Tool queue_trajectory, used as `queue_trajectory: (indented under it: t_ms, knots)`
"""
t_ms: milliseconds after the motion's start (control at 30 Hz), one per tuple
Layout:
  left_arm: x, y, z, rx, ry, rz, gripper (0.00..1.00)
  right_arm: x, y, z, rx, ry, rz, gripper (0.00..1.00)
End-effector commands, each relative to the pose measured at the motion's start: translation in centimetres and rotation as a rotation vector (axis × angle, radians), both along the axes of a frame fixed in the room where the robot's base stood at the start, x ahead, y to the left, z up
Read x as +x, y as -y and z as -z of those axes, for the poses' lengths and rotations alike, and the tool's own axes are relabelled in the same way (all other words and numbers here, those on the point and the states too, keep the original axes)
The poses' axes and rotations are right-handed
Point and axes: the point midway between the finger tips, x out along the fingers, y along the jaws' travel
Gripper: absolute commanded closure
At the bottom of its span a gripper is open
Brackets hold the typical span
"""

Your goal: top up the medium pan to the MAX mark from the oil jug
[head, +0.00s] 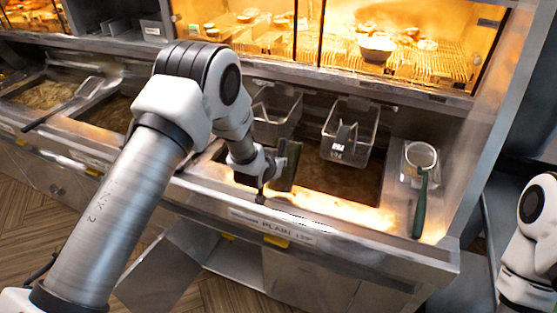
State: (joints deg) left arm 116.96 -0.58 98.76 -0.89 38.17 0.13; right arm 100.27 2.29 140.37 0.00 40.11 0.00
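My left gripper (262,178) is over the front left part of the right-hand frying pan (345,185), which holds brownish oil. A dark olive, upright object that looks like the oil jug (289,166) is at its fingers, over the pan. The gripper appears shut on it, though the wrist partly hides the grip. No stream of oil can be made out. The MAX mark cannot be made out. The front panel below this pan carries a label (275,226) reading "PLAIN", with smaller words unreadable. My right arm is at the right edge; its gripper is out of view.
Two wire baskets, one left (276,112) and one right (350,130), hang at the back of the pan. A green-handled strainer (420,185) lies on the right counter. Further pans (40,92) are at left. A cabinet door (170,265) stands open below.

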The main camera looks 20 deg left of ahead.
Motion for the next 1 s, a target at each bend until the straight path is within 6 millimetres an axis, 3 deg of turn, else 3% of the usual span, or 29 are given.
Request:
queue_trajectory:
  t_ms: [1000]
  knots:
    - [-0.12,-0.01,-0.73,0.003,-0.087,0.0,1.0,-0.01,0.0,-0.33,0.0,0.0,0.0,0.6]
